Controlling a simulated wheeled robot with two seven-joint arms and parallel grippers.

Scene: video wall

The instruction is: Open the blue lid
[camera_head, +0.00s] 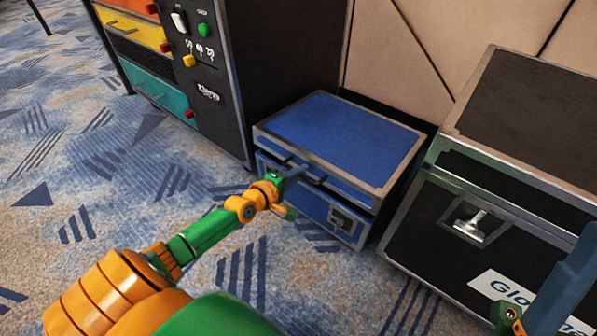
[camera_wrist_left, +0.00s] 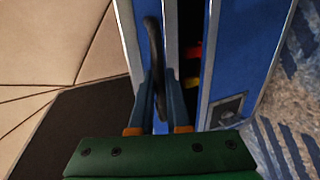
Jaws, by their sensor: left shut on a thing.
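The blue lid (camera_head: 335,138) with silver edging tops a low blue box (camera_head: 320,208) by the wall. It looks slightly raised at the front. In the left wrist view a dark gap with a bit of red and yellow inside (camera_wrist_left: 193,75) shows between the lid's edge and the blue box front (camera_wrist_left: 238,60). My left gripper (camera_head: 296,175) is at the lid's front edge. In the left wrist view its fingers (camera_wrist_left: 160,95) are shut on the dark lid handle (camera_wrist_left: 154,50). My right gripper (camera_head: 550,305) is partly in view at the lower right, apart from the box; its jaw opening is unclear.
A black case (camera_head: 440,245) with silver edges and a latch stands close to the right of the box. A dark cabinet (camera_head: 228,90) with coloured drawers and knobs stands to the left. A panelled wall (camera_head: 400,60) is behind. The patterned carpet (camera_head: 90,190) is clear at the left.

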